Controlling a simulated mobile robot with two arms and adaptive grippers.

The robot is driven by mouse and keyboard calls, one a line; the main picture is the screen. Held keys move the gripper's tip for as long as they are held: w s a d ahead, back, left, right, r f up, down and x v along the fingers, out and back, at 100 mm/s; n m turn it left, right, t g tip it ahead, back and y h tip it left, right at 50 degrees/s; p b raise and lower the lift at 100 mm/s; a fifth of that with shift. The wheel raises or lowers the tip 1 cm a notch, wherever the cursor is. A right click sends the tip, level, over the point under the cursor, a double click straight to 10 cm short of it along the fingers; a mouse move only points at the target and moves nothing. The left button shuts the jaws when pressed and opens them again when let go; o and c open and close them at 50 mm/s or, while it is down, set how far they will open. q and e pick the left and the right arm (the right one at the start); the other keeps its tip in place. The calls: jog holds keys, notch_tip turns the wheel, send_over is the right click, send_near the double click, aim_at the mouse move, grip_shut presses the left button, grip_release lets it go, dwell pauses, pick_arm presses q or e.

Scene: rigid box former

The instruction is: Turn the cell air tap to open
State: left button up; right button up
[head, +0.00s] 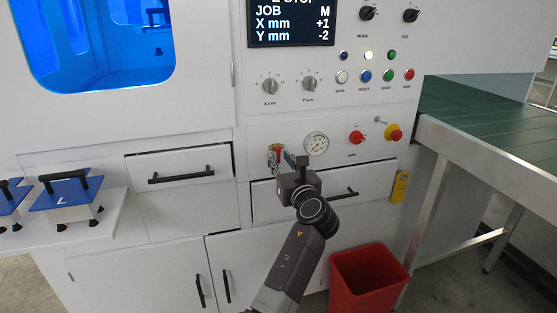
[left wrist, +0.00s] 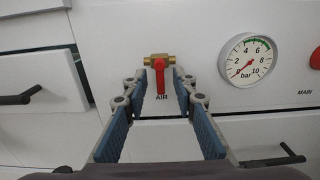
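The cell air tap has a brass body (left wrist: 159,60) and a red lever handle (left wrist: 160,78) that hangs straight down, across the pipe line, above the "AIR" label. In the head view the tap (head: 275,153) sits on the white panel left of the pressure gauge. My left gripper (left wrist: 160,88) is open, with its blue-padded fingers on either side of the handle in the picture and gaps on both sides. I cannot tell how far the tips are from the panel. In the head view the left gripper (head: 289,165) is partly hidden behind its own wrist. My right gripper is not in view.
The pressure gauge (left wrist: 248,60) is close right of the tap, its red needle pointing lower left, near the low end. A drawer with a black handle (head: 338,194) is below. A red knob (head: 356,137) and emergency button (head: 394,133) are further right. A red bin (head: 368,280) stands below.

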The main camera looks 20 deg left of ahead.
pick_arm(q)
jog(key=shift+r, duration=0.1)
grip_shut()
